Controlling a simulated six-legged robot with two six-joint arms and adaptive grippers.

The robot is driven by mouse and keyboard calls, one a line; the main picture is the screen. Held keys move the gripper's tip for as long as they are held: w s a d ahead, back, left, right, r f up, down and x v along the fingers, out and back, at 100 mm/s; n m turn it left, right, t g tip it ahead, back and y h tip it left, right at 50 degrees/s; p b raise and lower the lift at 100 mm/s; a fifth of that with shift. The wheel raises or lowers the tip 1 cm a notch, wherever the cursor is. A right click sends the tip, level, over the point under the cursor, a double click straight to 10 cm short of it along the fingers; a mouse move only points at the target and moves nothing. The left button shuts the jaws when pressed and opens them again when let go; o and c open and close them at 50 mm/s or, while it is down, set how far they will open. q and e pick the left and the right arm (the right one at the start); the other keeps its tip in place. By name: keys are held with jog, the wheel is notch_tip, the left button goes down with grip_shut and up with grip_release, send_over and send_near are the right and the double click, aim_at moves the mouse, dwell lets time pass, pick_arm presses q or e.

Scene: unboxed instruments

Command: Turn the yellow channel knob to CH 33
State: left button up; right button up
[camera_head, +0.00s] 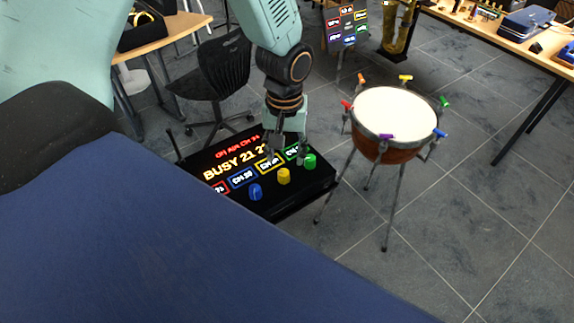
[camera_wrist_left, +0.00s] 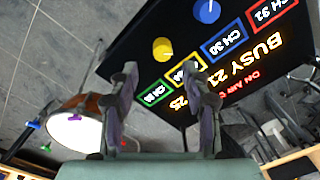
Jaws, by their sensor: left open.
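The yellow knob (camera_head: 284,176) stands on the black panel between the blue knob (camera_head: 255,192) and the green knob (camera_head: 310,161). In the left wrist view, the yellow knob (camera_wrist_left: 162,49) lies ahead of the gap between my fingers, apart from them. My left gripper (camera_head: 288,150) is open and empty, above the panel just behind the yellow knob. The yellow-framed channel label (camera_head: 268,164) is partly covered by a finger, so I cannot read its full number. The knob's pointer setting is too small to tell. My right gripper is not in view.
The black panel (camera_head: 305,193) has lit text, "BUSY 21" among it, and an antenna at its left. A drum (camera_head: 385,148) on thin legs stands close to its right. A black chair (camera_head: 225,65) is behind. Open floor (camera_head: 440,220) lies at right.

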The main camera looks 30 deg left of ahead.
aim_at(284, 172)
pick_arm(q)
jog(key=f, duration=0.5)
jog(key=shift+s+a, duration=0.2)
jog(key=shift+s, duration=0.1)
jog(key=shift+w+d+f, duration=0.1)
jog(key=shift+f, duration=0.45)
grip_shut()
